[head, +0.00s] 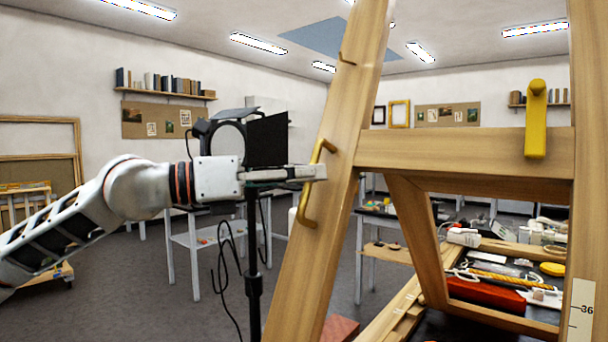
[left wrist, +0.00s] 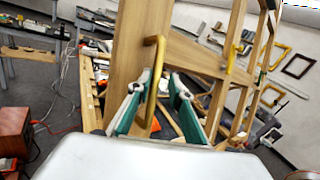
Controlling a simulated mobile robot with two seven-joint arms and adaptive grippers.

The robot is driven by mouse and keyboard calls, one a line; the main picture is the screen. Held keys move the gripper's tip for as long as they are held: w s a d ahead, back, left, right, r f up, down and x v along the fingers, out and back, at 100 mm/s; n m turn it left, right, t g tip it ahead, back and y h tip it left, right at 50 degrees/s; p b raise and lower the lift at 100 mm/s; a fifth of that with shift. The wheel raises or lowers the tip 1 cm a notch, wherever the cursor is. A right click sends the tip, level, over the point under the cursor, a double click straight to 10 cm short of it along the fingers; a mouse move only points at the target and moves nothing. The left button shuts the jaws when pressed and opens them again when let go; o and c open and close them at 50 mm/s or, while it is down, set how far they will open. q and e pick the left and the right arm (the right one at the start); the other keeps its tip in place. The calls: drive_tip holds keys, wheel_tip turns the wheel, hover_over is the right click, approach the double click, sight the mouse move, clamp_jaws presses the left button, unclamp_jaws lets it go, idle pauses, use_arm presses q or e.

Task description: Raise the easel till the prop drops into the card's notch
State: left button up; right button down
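The wooden easel (head: 465,152) stands tilted at the right of the head view, with a brass handle (head: 306,200) on its left upright. In the left wrist view, the handle (left wrist: 157,75) runs between the two fingers of my left gripper (left wrist: 160,90). The fingers have green pads and stand apart, with gaps beside the handle. In the head view my left gripper (head: 308,173) is level with the handle's middle. A pale card (head: 581,312) marked 36 shows at the lower right edge. I cannot make out its notch or the prop. My right gripper is out of view.
A yellow latch-like piece (head: 536,120) sits on the crossbar. A black studio lamp on a stand (head: 254,290) is close behind my left gripper. A bench with tools and a red box (head: 487,292) lies behind the easel. Open floor (head: 180,310) is at the lower left.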

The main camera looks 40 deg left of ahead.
use_arm(q)
drive_tip(key=shift+s+d+r, duration=0.1)
drive_tip(key=shift+s+r, duration=0.05)
drive_tip(key=shift+s, duration=0.05)
idle(0.4)
drive_tip(key=shift+s, duration=0.15)
drive_tip(key=shift+s+a, duration=0.25)
drive_tip(key=shift+s, duration=0.1)
drive_tip(key=v, duration=0.6)
drive_tip(key=shift+a, duration=0.3)
drive_tip(key=shift+f, duration=0.2)
